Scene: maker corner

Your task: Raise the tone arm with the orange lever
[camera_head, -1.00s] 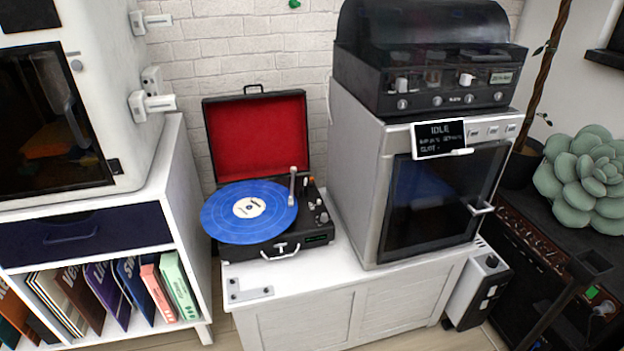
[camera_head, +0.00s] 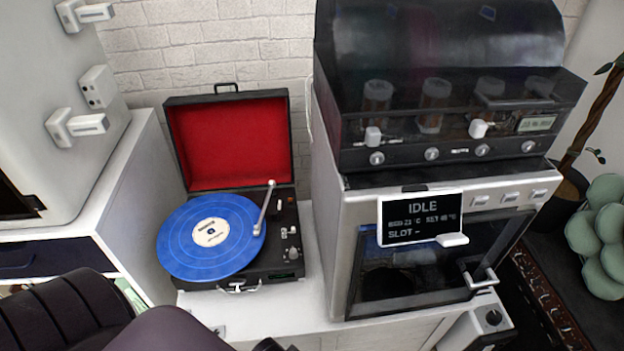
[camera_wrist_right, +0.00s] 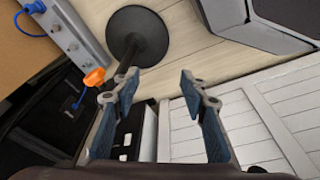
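The record player (camera_head: 285,268) stands on the white cabinet with its red-lined lid (camera_head: 240,145) open. A blue record (camera_head: 190,240) lies on it. The silver tone arm (camera_head: 264,207) runs from its back right, with its front end at the record's right edge; I cannot tell whether it touches. Small pale knobs (camera_head: 291,252) sit on the deck right of the tone arm. My left gripper is not in view.
A grey oven-like machine (camera_head: 347,230) stands close right of the player, a dark-hooded unit (camera_head: 440,90) on top. A white cabinet (camera_head: 130,180) is at the left. In the right wrist view, an orange piece (camera_wrist_right: 95,77) and a round black base (camera_wrist_right: 138,36) show beyond the fingers.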

